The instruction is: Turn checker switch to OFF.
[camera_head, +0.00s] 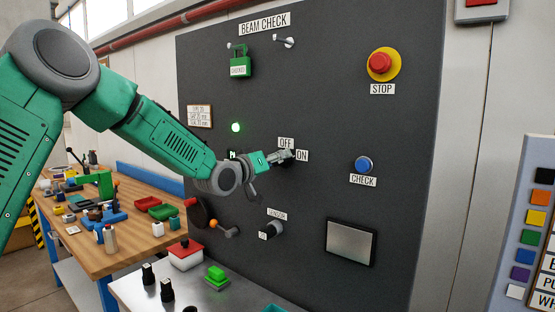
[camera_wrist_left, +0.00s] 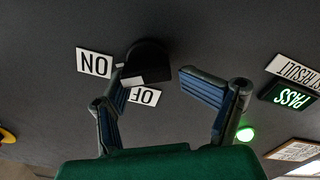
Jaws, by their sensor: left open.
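The checker switch is a black knob (camera_wrist_left: 148,58) on the dark panel, between an ON label (camera_wrist_left: 95,64) and an OFF label (camera_wrist_left: 145,96) in the wrist view, where the lettering is upside down. In the head view the OFF label (camera_head: 286,143) and ON label (camera_head: 302,155) show, but my gripper hides most of the knob. My left gripper (camera_head: 285,156) is at the panel in front of the switch. In the wrist view its fingers (camera_wrist_left: 160,88) are apart with nothing held. One fingertip is close to the knob; I cannot tell whether it touches. The knob's exact pointing is unclear.
A lit green lamp (camera_head: 235,127) and a green padlock (camera_head: 240,66) are on the panel. A red STOP button (camera_head: 380,63), a blue CHECK button (camera_head: 363,164) and a lower black knob (camera_head: 273,231) are also there. A cluttered wooden bench (camera_head: 125,253) stands at left.

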